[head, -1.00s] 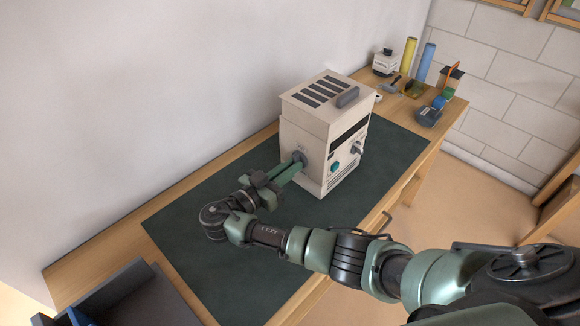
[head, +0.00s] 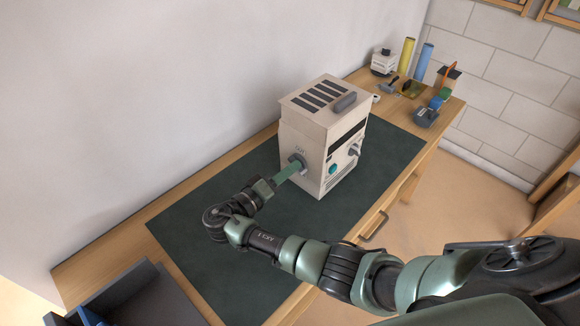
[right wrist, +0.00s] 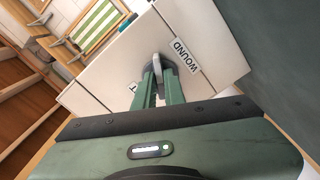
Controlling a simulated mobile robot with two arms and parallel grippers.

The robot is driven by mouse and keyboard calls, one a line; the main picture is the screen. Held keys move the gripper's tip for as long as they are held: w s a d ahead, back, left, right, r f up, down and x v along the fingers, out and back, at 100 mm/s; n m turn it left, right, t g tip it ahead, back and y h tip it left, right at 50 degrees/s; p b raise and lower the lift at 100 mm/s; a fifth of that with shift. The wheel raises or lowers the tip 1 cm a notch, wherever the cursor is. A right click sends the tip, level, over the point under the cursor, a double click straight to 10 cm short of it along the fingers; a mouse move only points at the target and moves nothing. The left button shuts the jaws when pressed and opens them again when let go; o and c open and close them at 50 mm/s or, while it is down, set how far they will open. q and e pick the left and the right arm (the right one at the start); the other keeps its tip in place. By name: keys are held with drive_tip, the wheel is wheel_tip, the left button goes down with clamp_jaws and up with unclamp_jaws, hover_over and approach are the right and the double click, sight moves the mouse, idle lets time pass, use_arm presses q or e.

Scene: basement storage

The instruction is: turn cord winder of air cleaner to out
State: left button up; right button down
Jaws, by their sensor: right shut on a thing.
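The air cleaner (head: 310,130) is a cream box with dark top slots and a grey handle, standing upright on the dark green mat. Its cord winder (head: 299,160) is a dark round knob on the left side face. My right gripper (head: 293,169) is shut on the winder, its green fingers reaching in from the left. In the right wrist view the fingers grip the grey winder (right wrist: 158,60). A "WOUND" label (right wrist: 186,56) is beside it, and a second label (right wrist: 133,87) is mostly hidden behind the fingers. My left gripper is out of view.
The mat (head: 225,275) lies on a wooden bench (head: 95,266) against a white wall. A blue-grey bin (head: 125,295) is at the lower left. Several tools, cylinders and a small white box (head: 383,65) stand at the far end. The mat around the air cleaner is clear.

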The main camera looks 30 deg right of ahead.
drive_tip(key=shift+w+a+r+n+p, duration=0.1)
drive_tip(key=shift+n+p, duration=2)
drive_tip(key=shift+n, duration=3.85)
drive_tip(key=shift+r+n+p, duration=0.1)
drive_tip(key=shift+n+p, duration=2)
drive_tip(key=shift+n, duration=3.85)
drive_tip(key=shift+f, duration=0.1)
drive_tip(key=c, duration=1.5)
unclamp_jaws()
